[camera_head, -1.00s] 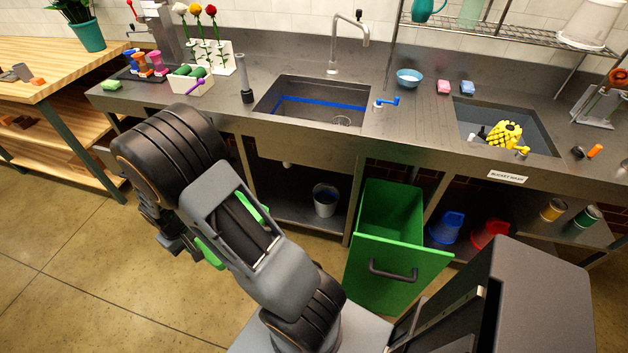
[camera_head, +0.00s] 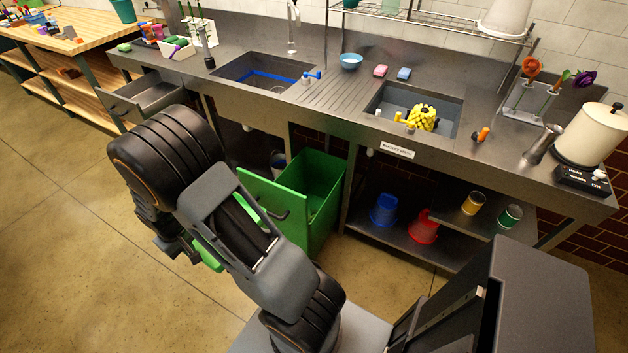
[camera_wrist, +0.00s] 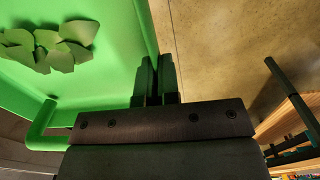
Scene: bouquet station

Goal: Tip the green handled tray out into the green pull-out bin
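The green handled tray (camera_wrist: 95,80) fills the left of the wrist view, with several darker green leaf-like pieces (camera_wrist: 50,45) lying in it and a handle (camera_wrist: 42,128) at its lower left. My gripper (camera_wrist: 157,75) is shut on the tray's side wall. In the head view my arm hides most of the tray; green parts (camera_head: 207,258) show beside and behind the arm. The green pull-out bin (camera_head: 318,185) stands pulled out under the counter, open at the top, with a dark handle on its front. My arm partly covers that front. The bin's bottom is not visible.
Blue (camera_head: 384,210) and red (camera_head: 423,227) buckets stand on the shelf right of the bin. The counter (camera_head: 330,95) holds two sinks. The floor at left is clear.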

